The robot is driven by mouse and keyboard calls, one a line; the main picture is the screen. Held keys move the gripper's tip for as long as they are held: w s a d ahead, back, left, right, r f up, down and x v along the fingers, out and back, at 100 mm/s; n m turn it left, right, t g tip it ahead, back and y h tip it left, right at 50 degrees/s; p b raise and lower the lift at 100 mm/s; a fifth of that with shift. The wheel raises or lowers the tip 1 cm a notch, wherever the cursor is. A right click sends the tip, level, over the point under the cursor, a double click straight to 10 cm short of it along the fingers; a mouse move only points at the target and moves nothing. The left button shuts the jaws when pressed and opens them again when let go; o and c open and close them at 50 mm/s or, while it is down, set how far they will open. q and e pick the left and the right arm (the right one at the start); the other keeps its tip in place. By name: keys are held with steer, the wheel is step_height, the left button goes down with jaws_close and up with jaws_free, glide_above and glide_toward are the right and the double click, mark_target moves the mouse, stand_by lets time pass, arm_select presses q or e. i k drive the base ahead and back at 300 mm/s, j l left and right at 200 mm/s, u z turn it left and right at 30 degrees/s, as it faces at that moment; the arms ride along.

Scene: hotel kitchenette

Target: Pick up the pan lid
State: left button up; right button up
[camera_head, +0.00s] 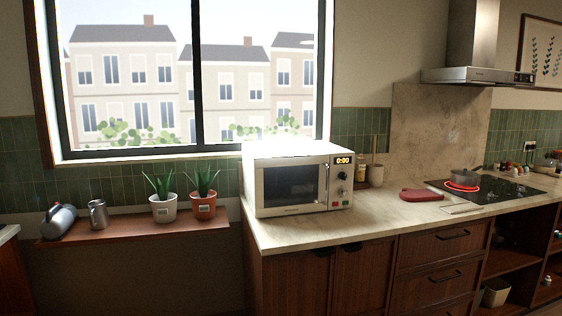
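A small grey pan (465,176) stands on the black hob (500,189) at the right of the counter, by a glowing red ring. It is too small to tell whether a lid lies on it. I cannot make out a separate pan lid anywhere in the head view. Neither of my grippers is in view.
A white microwave (290,180) stands on the counter (385,215). A red pad or mitt (421,195) lies left of the hob. Potted plants (163,207), a metal jug (98,214) and a kettle-like vessel (59,221) stand on a low wooden shelf (130,230). A range hood (478,75) hangs above.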

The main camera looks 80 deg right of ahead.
mark_target(465, 172)
steer(key=z, duration=3.9)
steer(key=i+l, duration=0.25)
steer(key=i, duration=0.2)
